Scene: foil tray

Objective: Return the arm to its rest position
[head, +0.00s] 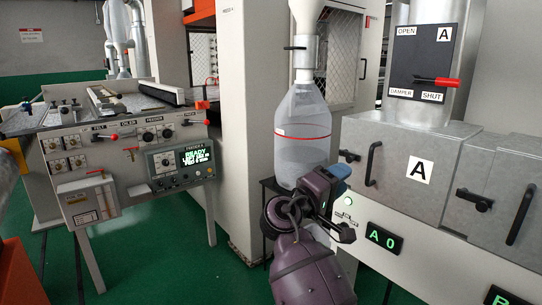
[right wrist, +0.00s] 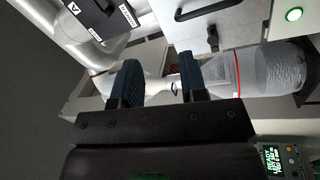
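My right gripper (head: 346,196) is raised in front of the grey metal housing marked A, to the right of the clear collection bag (head: 303,128). In the right wrist view its two blue-padded fingers (right wrist: 158,82) stand apart with nothing held between them. The bag's pale neck shows in the background behind the gap. My left gripper is in neither view. No foil tray can be made out.
The grey housing (head: 388,185) has black handles. Above it, a damper panel (head: 423,62) has a red-tipped lever pointing right, by SHUT. A control console (head: 130,160) with a lit READY screen stands left. Green floor (head: 165,250) is open between them.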

